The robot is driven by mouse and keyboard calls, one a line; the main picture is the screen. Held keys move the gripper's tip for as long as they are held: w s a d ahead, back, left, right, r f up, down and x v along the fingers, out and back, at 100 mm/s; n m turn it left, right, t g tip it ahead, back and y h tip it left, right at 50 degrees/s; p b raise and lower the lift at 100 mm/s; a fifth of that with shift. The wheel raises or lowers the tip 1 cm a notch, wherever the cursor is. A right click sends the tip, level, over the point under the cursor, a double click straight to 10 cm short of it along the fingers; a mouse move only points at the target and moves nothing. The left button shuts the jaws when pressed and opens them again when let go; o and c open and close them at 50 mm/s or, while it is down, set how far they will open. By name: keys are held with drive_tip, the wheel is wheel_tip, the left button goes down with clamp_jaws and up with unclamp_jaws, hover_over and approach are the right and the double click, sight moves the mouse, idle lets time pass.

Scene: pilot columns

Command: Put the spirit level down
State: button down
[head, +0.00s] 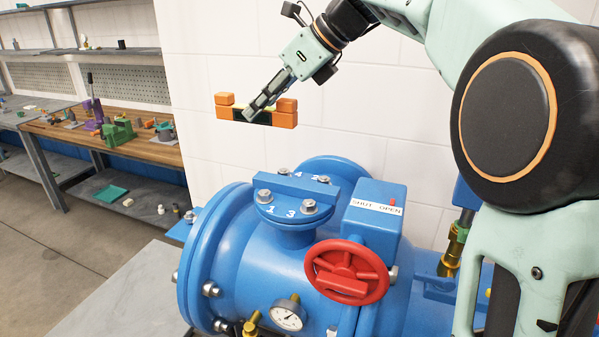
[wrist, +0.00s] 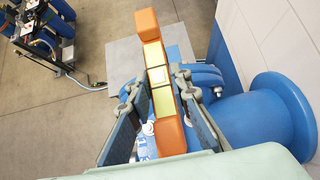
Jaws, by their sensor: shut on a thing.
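The spirit level (head: 286,112) is a short bar with orange end blocks and a dark middle. My gripper (head: 252,115) is shut on its middle and holds it in the air, above and to the left of the blue valve body, in front of the white wall. In the wrist view the level (wrist: 148,28) runs lengthwise between my two dark finger pads (wrist: 160,118), and its yellow-green faces show. A grey surface (head: 120,292) lies below, partly hidden by the blue machine.
The blue valve body (head: 235,250) has a bolted top plate (head: 297,186), a red handwheel (head: 347,272), a gauge (head: 288,315) and a box marked SHUT OPEN (head: 374,210). A wooden workbench (head: 150,150) with several tools stands at the back left. Open floor lies at left.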

sight(289, 113)
drive_tip(key=d, duration=0.1)
drive_tip(key=s+d+f, duration=0.2)
drive_tip(key=d, duration=0.1)
drive_tip(key=shift+s+b, duration=0.1)
drive_tip(key=shift+b, duration=0.2)
drive_tip(key=d+f, duration=0.1)
drive_tip(key=s+d+f, duration=0.1)
drive_tip(key=f, duration=0.1)
drive_tip(key=s+d+f, duration=0.1)
drive_tip(key=f, duration=0.1)
drive_tip(key=shift+d+b, duration=0.2)
drive_tip(key=shift+b, duration=0.1)
drive_tip(key=shift+d+f, duration=0.15)
drive_tip(key=shift+f, duration=1.7)
drive_tip(key=shift+s, duration=0.1)
drive_tip(key=shift+f, duration=0.15)
drive_tip(key=c, duration=1.8)
unclamp_jaws()
drive_tip(key=shift+o, duration=0.2)
